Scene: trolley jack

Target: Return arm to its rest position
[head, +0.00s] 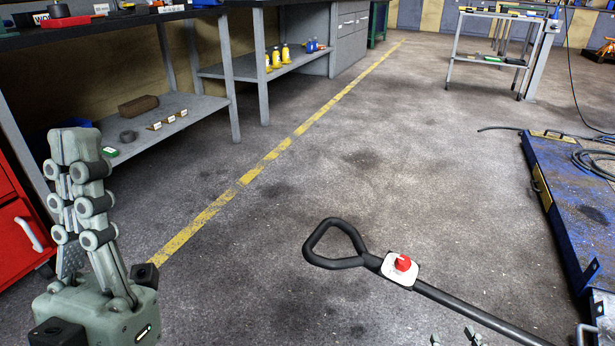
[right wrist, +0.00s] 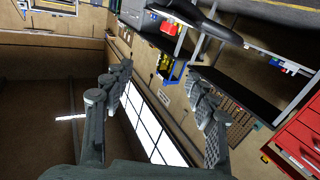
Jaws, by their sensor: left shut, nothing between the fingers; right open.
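My left gripper (head: 76,142) stands upright at the left of the head view, its fingers together with nothing between them. My right gripper shows only as small tips (head: 456,340) at the bottom edge of the head view, below the jack's handle bar. In the right wrist view its two fingers (right wrist: 158,82) are spread wide, with no object between them. The trolley jack's handle (head: 335,244) has a black loop grip, a white block and a red knob (head: 403,262). It slants down to the lower right, apart from my left gripper. The jack's body is out of view.
A workbench with a lower shelf (head: 190,108) stands at left, beside a red cabinet (head: 22,225). A blue platform (head: 580,205) with a cable lies at right. A grey trolley (head: 490,60) stands at the back. The floor (head: 340,150) between is clear, crossed by a yellow line.

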